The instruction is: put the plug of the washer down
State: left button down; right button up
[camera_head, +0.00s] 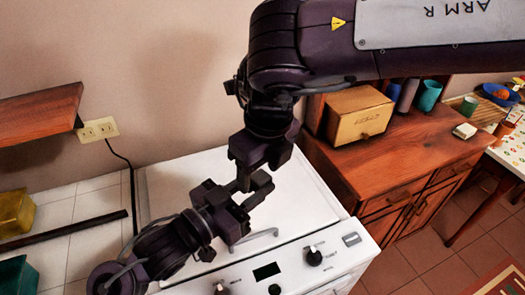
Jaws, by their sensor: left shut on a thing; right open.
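The white washer (305,195) stands in the lower middle, with dials and a dark display on its front panel. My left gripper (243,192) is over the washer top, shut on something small. Dark fingers hide the held thing, so its shape and any cord on it cannot be made out. My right gripper (256,166) comes down from above, open, close to the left gripper's fingers; whether they touch I cannot tell. A wall outlet (98,129) is at the left. A dark cord (128,172) runs from near it down beside the washer.
A wooden cabinet (420,150) with a wooden box (358,115) and cups stands right of the washer. A wooden shelf (40,115) juts out at left. A tiled counter (75,205) holds a yellow container (15,212) and a dark bar (65,230).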

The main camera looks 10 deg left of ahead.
jog(key=shift+a+f, duration=0.1)
jog(key=shift+f, duration=0.45)
jog(key=c, duration=0.9)
pick_arm(q)
jog(key=c, duration=1)
grip_release()
pick_arm(e)
jog(key=shift+c, duration=0.8)
pick_arm(q)
jog(key=shift+o, duration=0.2)
